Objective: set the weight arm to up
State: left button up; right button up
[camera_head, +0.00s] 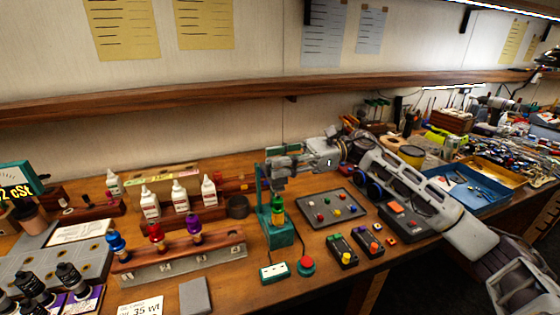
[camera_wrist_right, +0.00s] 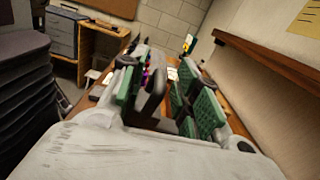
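A green test stand (camera_head: 278,234) with a tall post stands on the bench near the middle of the head view. A small bottle-like part with a yellow band (camera_head: 278,213) sits upright on it. My right gripper (camera_head: 271,165) is at the top of the stand, reaching in from the right, and covers the upper part. I cannot make out the weight arm or its position behind the gripper. In the right wrist view the green-padded fingers (camera_wrist_right: 168,95) stand apart with a narrow gap, and I see nothing clearly held. My left gripper is not in view.
A rack with blue, red and purple-topped dampers (camera_head: 184,264) and white bottles (camera_head: 180,198) stand left of the stand. A grey tray with coloured knobs (camera_head: 331,216), a white switch box (camera_head: 273,272) and a red button (camera_head: 306,265) lie close by. A wooden shelf (camera_head: 230,93) runs above.

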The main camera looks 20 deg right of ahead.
jog(key=shift+c, duration=0.4)
grip_shut()
jog(key=shift+r, duration=0.2)
